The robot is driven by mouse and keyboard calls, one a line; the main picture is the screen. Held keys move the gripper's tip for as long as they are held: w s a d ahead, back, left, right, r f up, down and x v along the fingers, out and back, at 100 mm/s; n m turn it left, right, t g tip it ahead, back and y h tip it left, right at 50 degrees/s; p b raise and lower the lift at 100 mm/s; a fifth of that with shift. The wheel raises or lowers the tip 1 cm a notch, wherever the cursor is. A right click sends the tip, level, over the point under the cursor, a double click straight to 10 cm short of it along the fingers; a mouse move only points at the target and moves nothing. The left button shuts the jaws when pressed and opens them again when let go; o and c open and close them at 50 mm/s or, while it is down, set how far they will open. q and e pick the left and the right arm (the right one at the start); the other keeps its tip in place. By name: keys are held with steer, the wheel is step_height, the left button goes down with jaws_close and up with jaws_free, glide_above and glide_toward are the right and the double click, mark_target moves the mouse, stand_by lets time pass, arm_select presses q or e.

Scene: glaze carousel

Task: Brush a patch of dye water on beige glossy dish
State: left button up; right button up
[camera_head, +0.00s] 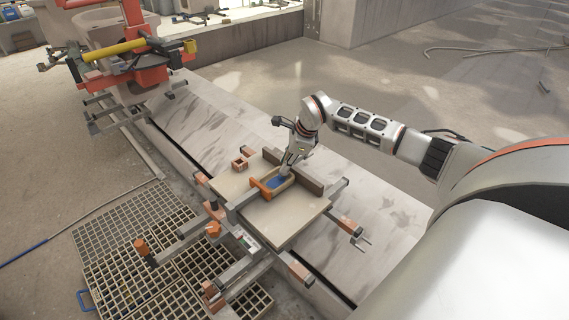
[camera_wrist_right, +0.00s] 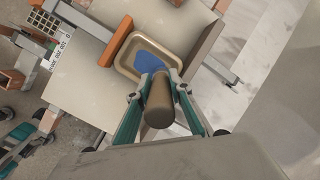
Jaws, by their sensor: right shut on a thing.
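The beige dish (camera_wrist_right: 166,40) lies on a pale board in the wrist view. It also shows in the head view (camera_head: 287,184). A blue patch (camera_wrist_right: 148,60) covers part of its inside, and the same blue shows in the head view (camera_head: 275,182). My right gripper (camera_wrist_right: 159,78) is shut on a brown cylindrical handle (camera_wrist_right: 159,104), seen end-on. The handle's lower end is hidden, so I cannot tell whether it touches the dish. In the head view my right gripper (camera_head: 286,168) is over the dish's far end. My left gripper is in neither view.
An orange bar (camera_head: 260,189) and a brown block (camera_head: 307,183) flank the dish on the pale board (camera_head: 289,222). A small open copper-coloured box (camera_head: 239,164) stands near the board's back corner. Metal arms with orange ends stick out around the board. Floor grating (camera_head: 120,222) lies at left.

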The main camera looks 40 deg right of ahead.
steer(key=shift+a, duration=0.1)
steer(key=shift+s+a+p, duration=0.1)
steer(key=shift+a+p, duration=0.25)
steer(key=shift+a, duration=0.45)
steer(key=shift+s+a+p, duration=0.1)
steer(key=shift+a+p, duration=0.4)
steer(key=shift+a, duration=0.8)
steer(key=shift+s+a+f, duration=0.1)
steer(key=shift+a, duration=0.65)
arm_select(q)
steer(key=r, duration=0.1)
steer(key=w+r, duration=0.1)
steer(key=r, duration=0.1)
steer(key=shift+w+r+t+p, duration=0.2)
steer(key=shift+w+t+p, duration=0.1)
arm_select(e)
steer(key=shift+a, duration=0.25)
steer(key=shift+f, duration=0.1)
